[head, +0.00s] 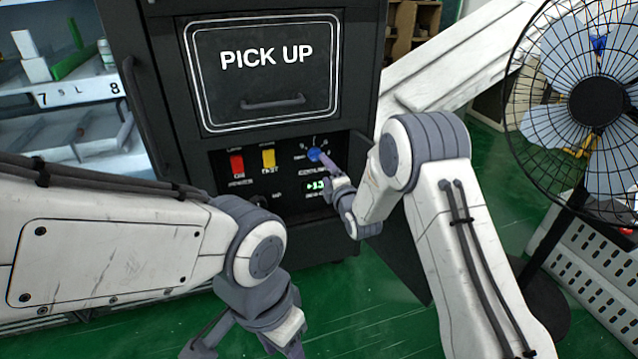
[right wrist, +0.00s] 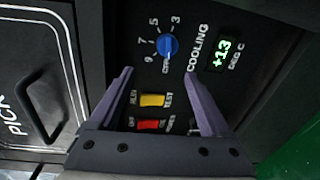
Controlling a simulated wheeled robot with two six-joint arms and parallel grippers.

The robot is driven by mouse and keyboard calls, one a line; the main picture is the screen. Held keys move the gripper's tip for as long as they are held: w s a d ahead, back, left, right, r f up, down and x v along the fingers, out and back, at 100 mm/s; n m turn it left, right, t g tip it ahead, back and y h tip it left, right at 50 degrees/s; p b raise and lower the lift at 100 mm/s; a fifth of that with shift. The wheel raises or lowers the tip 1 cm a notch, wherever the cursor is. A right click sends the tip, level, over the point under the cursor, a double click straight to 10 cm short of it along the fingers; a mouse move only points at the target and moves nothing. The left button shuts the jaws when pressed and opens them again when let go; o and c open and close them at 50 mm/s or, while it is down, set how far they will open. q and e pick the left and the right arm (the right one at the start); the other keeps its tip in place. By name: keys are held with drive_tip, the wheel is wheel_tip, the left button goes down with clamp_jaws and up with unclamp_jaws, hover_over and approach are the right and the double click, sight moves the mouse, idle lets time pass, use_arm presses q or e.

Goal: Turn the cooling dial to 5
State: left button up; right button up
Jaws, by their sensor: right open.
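The blue cooling dial (head: 314,154) is on the black control panel below the PICK UP door. In the right wrist view the dial (right wrist: 167,46) sits beside the numbers 3, 5, 7 and 9 and the word COOLING. Its pointer setting is too small to read surely. My right gripper (right wrist: 159,73) is open and empty, its fingertips spread on either side just short of the dial. In the head view it is close to the panel and partly hides it. My left gripper (head: 243,344) is low at the bottom, open and empty, away from the panel.
A green display (right wrist: 221,55) reads +1.3 DEG C. A red switch (head: 237,164) and a yellow switch (head: 268,159) are left of the dial. The PICK UP door (head: 265,75) is above. A fan (head: 595,100) stands at the right, shelves at the left.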

sight(318, 158)
drive_tip(key=shift+n+t, duration=0.5)
drive_tip(key=shift+t, duration=0.1)
drive_tip(key=w+f+b, duration=0.1)
drive_tip(key=w, duration=0.2)
drive_tip(key=w+a+b, duration=0.1)
drive_tip(key=w, duration=0.2)
drive_tip(key=w+f+b, duration=0.1)
drive_tip(key=w+b, duration=0.1)
drive_tip(key=w, duration=0.1)
drive_tip(key=shift+w+a+f, duration=0.25)
drive_tip(key=shift+a+f, duration=0.05)
drive_tip(key=shift+a, duration=0.05)
use_arm(q)
drive_tip(key=shift+f, duration=2.85)
use_arm(e)
drive_tip(key=shift+w+a+r, duration=0.1)
drive_tip(key=shift+w+a, duration=0.1)
drive_tip(key=shift+w, duration=0.4)
clamp_jaws()
